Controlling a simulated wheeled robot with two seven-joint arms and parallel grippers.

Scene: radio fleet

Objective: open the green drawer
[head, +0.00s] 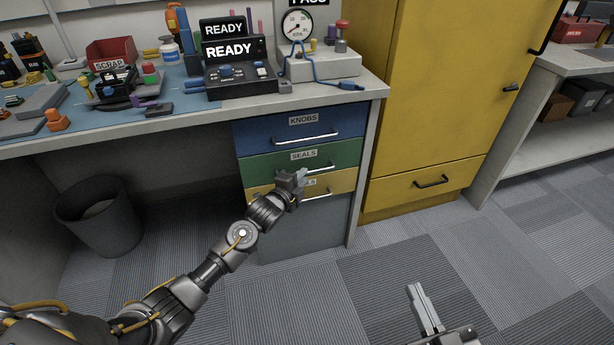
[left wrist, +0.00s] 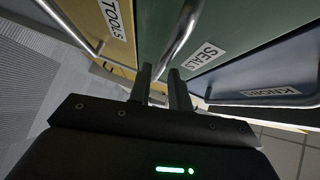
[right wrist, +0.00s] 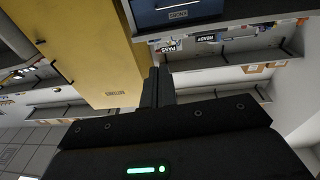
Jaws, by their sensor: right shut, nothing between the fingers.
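The green drawer (head: 258,168), labelled SEALS, sits between the blue KNOBS drawer and the yellow drawer below. It looks closed. Its bar handle (head: 322,168) is partly hidden behind my left gripper (head: 301,176). In the left wrist view the green front (left wrist: 233,22) fills the upper middle, and the handle (left wrist: 183,32) runs down toward the gap between my left fingertips (left wrist: 160,72). Those fingers are apart; I cannot tell whether they touch the handle. My right gripper (head: 416,290) is shut and empty, low over the floor. Its closed fingers also show in the right wrist view (right wrist: 157,78).
The blue drawer (head: 262,133) is above and the yellow TOOLS drawer (head: 258,189) below. A yellow cabinet (head: 425,95) stands to the right. A bin (head: 98,215) is under the cluttered workbench (head: 190,120). The floor in front is clear.

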